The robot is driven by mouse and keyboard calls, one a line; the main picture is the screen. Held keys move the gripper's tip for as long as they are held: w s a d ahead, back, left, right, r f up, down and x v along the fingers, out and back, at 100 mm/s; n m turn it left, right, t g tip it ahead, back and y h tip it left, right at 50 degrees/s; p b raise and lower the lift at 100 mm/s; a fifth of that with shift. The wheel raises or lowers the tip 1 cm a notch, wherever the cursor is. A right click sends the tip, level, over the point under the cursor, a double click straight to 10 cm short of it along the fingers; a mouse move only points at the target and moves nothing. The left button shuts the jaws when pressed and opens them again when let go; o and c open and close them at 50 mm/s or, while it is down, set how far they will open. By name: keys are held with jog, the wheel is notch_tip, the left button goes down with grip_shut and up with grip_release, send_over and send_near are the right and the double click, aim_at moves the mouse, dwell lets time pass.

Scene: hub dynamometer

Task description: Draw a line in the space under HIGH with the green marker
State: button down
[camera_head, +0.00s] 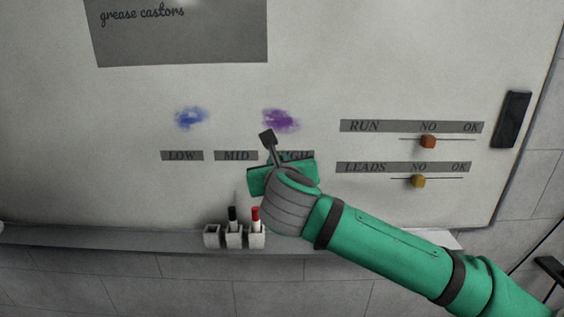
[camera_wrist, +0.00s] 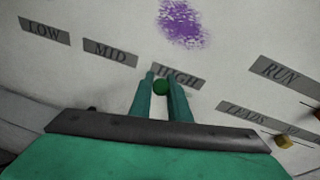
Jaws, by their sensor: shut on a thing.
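My gripper (camera_wrist: 161,98) is shut on the green marker (camera_wrist: 161,87), whose round green end shows between the two fingers in the wrist view. The fingers point at the whiteboard just below the HIGH label (camera_wrist: 179,76) and overlap its lower edge in that view. In the head view my gripper hides part of the HIGH label (camera_head: 301,155), and the marker is hidden. I cannot tell whether the marker touches the board. A purple smudge (camera_head: 281,120) lies above HIGH, and it also shows in the wrist view (camera_wrist: 183,24).
The LOW (camera_head: 182,156) and MID (camera_head: 236,156) labels are left of HIGH. A blue smudge (camera_head: 190,118) is above LOW. A holder (camera_head: 212,237) on the ledge bears a black-capped and a red-capped marker (camera_head: 256,222). RUN and LEADS sliders (camera_head: 428,141) are at right, near a black eraser-like block (camera_head: 512,119).

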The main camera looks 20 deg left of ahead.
jog(key=shift+s+a, duration=0.15)
jog(key=shift+a, duration=0.2)
jog(key=shift+a, duration=0.15)
jog(key=shift+s+a, duration=0.15)
jog(key=shift+a, duration=0.35)
jog(key=f+v, duration=0.1)
jog(key=v, duration=0.7)
jog(key=shift+s+f, duration=0.3)
jog(key=shift+s, duration=0.35)
jog(key=shift+a, duration=0.15)
dwell(0.3)
